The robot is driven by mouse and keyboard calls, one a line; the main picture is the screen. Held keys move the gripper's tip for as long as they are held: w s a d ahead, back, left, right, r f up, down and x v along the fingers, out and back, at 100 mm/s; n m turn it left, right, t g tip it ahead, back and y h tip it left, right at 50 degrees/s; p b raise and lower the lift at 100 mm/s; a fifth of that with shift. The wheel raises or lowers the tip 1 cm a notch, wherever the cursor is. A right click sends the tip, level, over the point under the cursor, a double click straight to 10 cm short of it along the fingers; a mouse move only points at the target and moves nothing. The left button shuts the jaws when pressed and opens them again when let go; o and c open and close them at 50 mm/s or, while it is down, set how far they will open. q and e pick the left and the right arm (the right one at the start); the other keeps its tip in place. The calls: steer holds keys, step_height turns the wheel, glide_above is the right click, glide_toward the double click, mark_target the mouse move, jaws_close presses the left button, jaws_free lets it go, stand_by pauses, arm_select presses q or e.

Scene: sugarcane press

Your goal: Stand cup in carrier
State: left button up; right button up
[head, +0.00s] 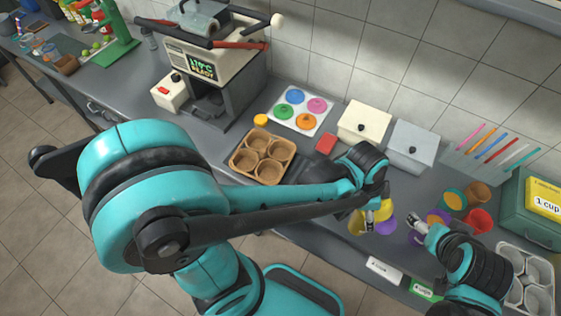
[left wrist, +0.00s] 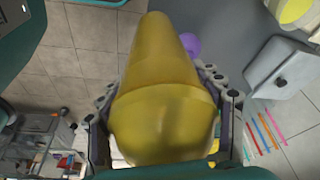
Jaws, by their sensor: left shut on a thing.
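A yellow cup (head: 384,210) is between the fingers of my left gripper (head: 371,214), which is shut on it above the counter. In the left wrist view the yellow cup (left wrist: 160,100) fills the middle, with the fingers on both sides of it. The brown carrier (head: 287,150) with several round, empty-looking wells stands on the counter to the left of the left gripper. My right gripper (head: 419,230) is at the right, close to purple cups (head: 438,215); its fingers are too small and covered to read.
A purple item (head: 386,226) lies below the yellow cup.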

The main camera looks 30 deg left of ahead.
arm_select(q)
steer(key=w+a+n+t+y+p, duration=0.1)
steer(key=w+a+n, duration=0.25)
steer(key=a, duration=0.55)
steer(key=w+a+n, duration=0.2)
steer(key=w+a, duration=0.3)
steer(key=a, duration=0.3)
steer(key=a+r+n+y, duration=0.1)
steer(key=a+n, duration=0.3)
steer(key=a, duration=1.4)
steer(key=s+a+f+b, duration=0.2)
steer(key=s+a+f, duration=0.1)
steer(key=a+f, duration=0.7)
steer(key=shift+a+f+t, duration=0.35)
steer(key=shift+a+t, duration=0.05)
steer(key=shift+a, duration=0.25)
steer(key=shift+b, duration=0.3)
